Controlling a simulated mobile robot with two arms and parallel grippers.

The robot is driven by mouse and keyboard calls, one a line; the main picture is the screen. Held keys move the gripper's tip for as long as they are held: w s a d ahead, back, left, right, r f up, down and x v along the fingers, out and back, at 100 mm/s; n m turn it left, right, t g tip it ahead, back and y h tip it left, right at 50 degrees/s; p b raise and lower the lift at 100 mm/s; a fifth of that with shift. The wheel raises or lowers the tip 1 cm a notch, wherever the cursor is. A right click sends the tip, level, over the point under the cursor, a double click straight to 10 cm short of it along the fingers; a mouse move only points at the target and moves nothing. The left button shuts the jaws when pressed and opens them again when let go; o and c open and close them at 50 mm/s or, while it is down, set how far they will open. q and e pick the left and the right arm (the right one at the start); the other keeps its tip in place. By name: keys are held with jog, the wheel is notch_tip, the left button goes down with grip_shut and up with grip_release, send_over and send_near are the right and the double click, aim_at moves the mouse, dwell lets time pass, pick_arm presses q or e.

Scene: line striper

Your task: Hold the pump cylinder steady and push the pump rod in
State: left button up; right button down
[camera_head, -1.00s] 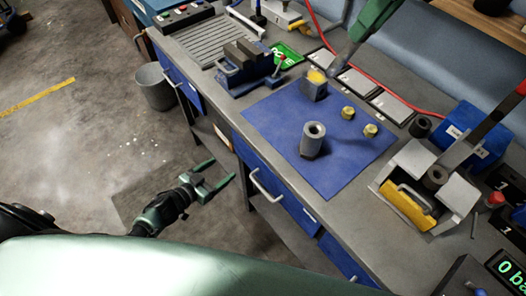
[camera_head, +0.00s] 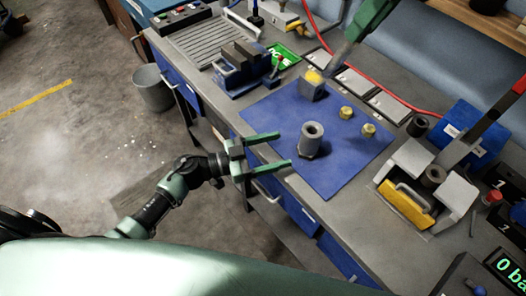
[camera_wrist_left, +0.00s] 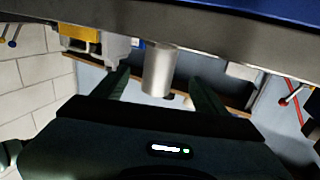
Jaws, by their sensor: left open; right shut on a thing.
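The pump cylinder (camera_head: 309,146) is a grey, open-topped cylinder standing upright on the blue mat (camera_head: 345,175). In the left wrist view the cylinder (camera_wrist_left: 159,72) shows beyond and between the fingertips. My left gripper (camera_head: 279,151) is open and empty at the bench's front edge, left of the cylinder, with its fingers pointing towards it and not around it. It also shows in the left wrist view (camera_wrist_left: 162,85). My right gripper (camera_head: 368,20), dark green at the top, is shut on a grey rod (camera_head: 344,52) that slants down-left. The rod's lower end is hard to make out.
A grey block with a yellow top (camera_head: 312,88) and two brass fittings (camera_head: 347,113) (camera_head: 368,130) are on the mat. A blue vise (camera_head: 246,68) is at the left. A grey fixture with a yellow front (camera_head: 405,204) stands at the right. The mat's front part is clear.

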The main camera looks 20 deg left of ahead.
aim_at(300, 144)
pick_arm(q)
jog(key=x, duration=0.8)
jog(key=shift+w+d, duration=0.15)
pick_arm(e)
jog(key=shift+d, duration=0.1)
pick_arm(q)
grip_shut()
pick_arm(e)
jog(key=w+a+f+m+h, duration=0.1)
jog(key=f, duration=0.2)
jog(key=w+a+f+m+g+h, duration=0.1)
jog(key=a+f, duration=0.1)
jog(key=f, duration=0.1)
jog(key=w+a+f+g+h, duration=0.1)
jog(key=f, duration=0.2)
jog(key=shift+w+a+m, duration=0.1)
jog(key=shift+a+m, duration=0.05)
jog(key=shift+m, duration=0.25)
jog(key=shift+f, duration=3.25)
